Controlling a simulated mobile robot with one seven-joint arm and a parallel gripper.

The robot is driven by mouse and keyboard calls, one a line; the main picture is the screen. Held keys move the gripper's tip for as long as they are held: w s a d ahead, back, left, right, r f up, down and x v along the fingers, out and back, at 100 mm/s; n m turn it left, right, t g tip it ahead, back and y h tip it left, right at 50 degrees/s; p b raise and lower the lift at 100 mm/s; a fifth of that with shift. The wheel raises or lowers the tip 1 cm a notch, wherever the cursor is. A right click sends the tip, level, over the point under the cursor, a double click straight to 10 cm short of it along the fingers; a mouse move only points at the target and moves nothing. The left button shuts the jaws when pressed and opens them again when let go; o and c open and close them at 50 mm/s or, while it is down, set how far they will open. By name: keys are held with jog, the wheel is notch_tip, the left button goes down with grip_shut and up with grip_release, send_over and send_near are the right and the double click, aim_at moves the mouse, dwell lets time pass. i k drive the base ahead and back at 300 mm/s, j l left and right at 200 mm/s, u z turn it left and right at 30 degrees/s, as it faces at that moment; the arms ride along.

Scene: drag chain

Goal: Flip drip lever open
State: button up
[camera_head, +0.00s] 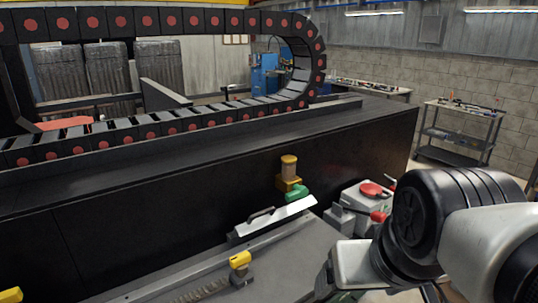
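A small amber and brass fitting (289,172), which looks like a drip oiler, stands upright against the front of the long black machine bed. No lever on it is clear enough at this size to tell its position. A green part (298,193) sits just below and right of it. My arm comes in from the right, with its pale wrist end pointing down at the bottom edge, right of and nearer than the fitting. My gripper's fingers are outside the picture.
A pale angled metal cover with a black handle (272,220) lies below the fitting. Grey boxes with a red knob (372,190) stand to its right. A yellow-topped part (240,260) is on the grey front surface. The drag chain (190,122) loops above the bed.

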aim_at(299, 191)
jog(key=i+l+z, duration=0.1)
jog(key=z, duration=0.35)
jog(key=i+l+z, duration=0.2)
jog(key=z, duration=0.3)
